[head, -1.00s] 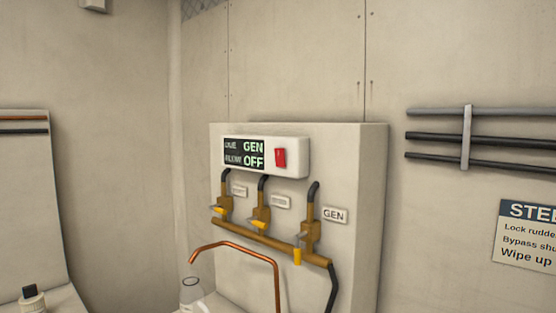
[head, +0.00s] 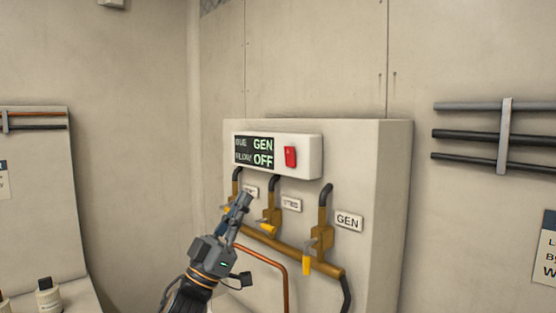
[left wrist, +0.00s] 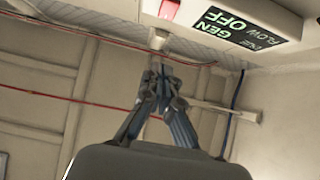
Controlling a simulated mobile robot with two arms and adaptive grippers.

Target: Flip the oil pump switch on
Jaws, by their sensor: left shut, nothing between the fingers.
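The red switch (head: 290,157) sits at the right end of a white control box (head: 312,157) on a pale cabinet (head: 388,200). It also shows at the top of the left wrist view (left wrist: 168,10). Beside it, the dark display (head: 254,151) reads "GEN" and "OFF" in its right column. My left gripper (head: 243,198) is shut and empty, with its fingers pointing up. In the head view it appears below and left of the switch, apart from it. In the left wrist view its fingertips (left wrist: 161,70) are together. My right gripper is not in view.
Below the box, brass valves (head: 324,240) with yellow handles and labels, one reading "GEN" (head: 348,221), join a brass manifold. A copper pipe (head: 270,262) bends below them. Dark wall pipes (head: 480,137) run at right. Bottles (head: 48,296) stand lower left.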

